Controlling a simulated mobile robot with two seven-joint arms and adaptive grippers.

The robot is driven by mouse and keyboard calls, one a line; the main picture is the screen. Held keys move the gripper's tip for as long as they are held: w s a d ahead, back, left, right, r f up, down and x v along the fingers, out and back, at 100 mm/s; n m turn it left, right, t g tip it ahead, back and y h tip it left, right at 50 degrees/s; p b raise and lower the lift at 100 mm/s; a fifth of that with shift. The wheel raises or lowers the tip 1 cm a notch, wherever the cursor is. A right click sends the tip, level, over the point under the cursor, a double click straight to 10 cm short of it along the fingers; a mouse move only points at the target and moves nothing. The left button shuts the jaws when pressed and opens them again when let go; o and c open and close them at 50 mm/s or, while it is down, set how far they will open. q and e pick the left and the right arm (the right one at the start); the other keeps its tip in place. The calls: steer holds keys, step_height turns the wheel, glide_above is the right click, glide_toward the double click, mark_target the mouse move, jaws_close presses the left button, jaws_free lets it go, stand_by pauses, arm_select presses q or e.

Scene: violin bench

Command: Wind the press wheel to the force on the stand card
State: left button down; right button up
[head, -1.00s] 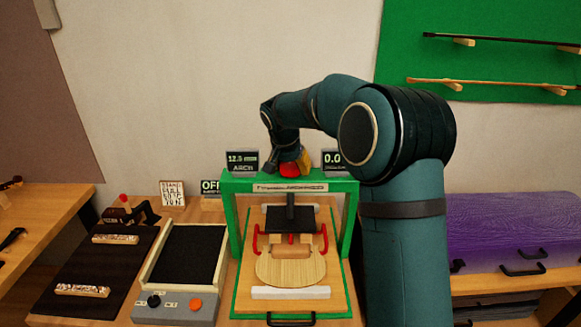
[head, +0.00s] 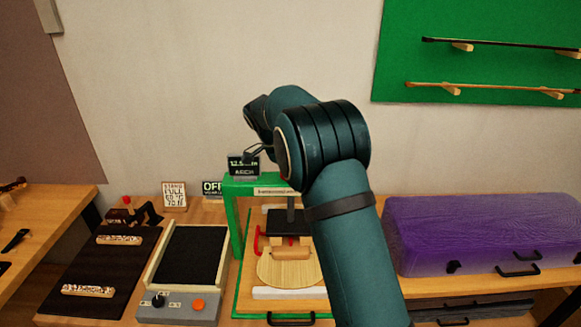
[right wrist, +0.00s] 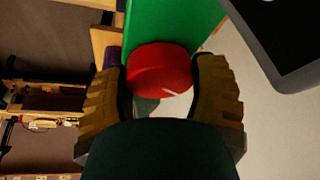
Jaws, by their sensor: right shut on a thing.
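The press (head: 232,225) is a green frame on the bench with a dark platen (head: 285,222) above a pale wooden plate (head: 282,268). Its red wheel (right wrist: 158,66) shows in the right wrist view, between the ridged yellow fingers of my right gripper (right wrist: 163,88), which is shut on it. My left gripper is not in view.
The arch display (head: 243,164) stands by the press top and reads about 12.5. A display reading OFF (head: 212,188) and a grey control box (head: 180,305) with a black pad are left of the press. A purple case (head: 480,232) lies to the right.

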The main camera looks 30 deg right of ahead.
steer(key=shift+m, duration=0.4)
steer(key=o, duration=1.2)
steer(key=shift+r, duration=0.1)
steer(key=v, duration=1.1)
steer(key=shift+w+a+r, duration=0.2)
steer(key=shift+a+r, duration=0.05)
steer(key=shift+r, duration=0.1)
stand_by(0.3)
